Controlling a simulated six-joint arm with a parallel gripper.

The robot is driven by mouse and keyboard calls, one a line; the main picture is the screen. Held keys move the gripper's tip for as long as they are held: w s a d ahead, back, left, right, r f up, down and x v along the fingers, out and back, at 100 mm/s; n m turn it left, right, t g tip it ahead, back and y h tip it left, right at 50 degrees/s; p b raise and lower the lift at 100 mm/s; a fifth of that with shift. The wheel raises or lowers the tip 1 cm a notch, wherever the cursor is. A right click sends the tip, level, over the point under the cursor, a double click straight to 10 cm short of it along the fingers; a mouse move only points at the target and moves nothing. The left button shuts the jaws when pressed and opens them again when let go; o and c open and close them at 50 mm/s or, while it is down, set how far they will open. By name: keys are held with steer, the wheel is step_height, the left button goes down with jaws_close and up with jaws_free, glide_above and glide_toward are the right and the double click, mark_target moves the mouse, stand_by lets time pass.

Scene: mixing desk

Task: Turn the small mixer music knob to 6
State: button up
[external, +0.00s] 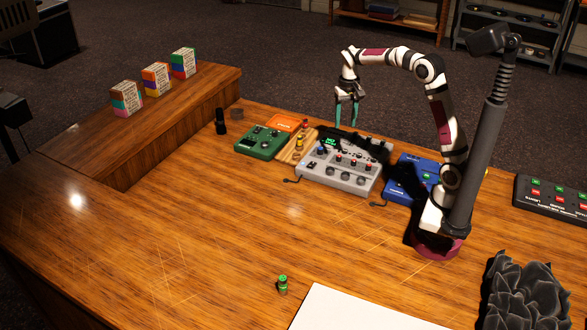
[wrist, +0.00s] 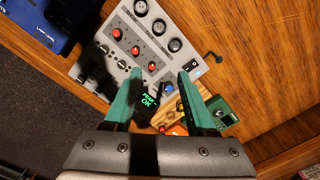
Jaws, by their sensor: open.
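The grey mixer (external: 340,178) lies on the desk in front of my arm, partly in the arm's shadow. In the wrist view the mixer (wrist: 108,42) shows large black knobs, a diagonal row of small red knobs and a blue one (wrist: 168,87). A small dark display with green text (wrist: 150,100) shows between the fingers. My gripper (external: 346,123) is open and empty above the mixer's far edge; its green fingertips (wrist: 159,74) are apart over the panel and hide part of it.
A blue device (external: 401,185) stands right of the mixer. A wooden block with coloured knobs (external: 297,150) and a green box (external: 262,142) stand left. A dark button board (external: 550,200) is far right.

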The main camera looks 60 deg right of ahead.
glide_above(339, 156)
step_height(339, 156, down, 4)
steer(key=shift+m, duration=0.3)
step_height(339, 156, down, 15)
steer(key=shift+r, duration=0.2)
jaws_close()
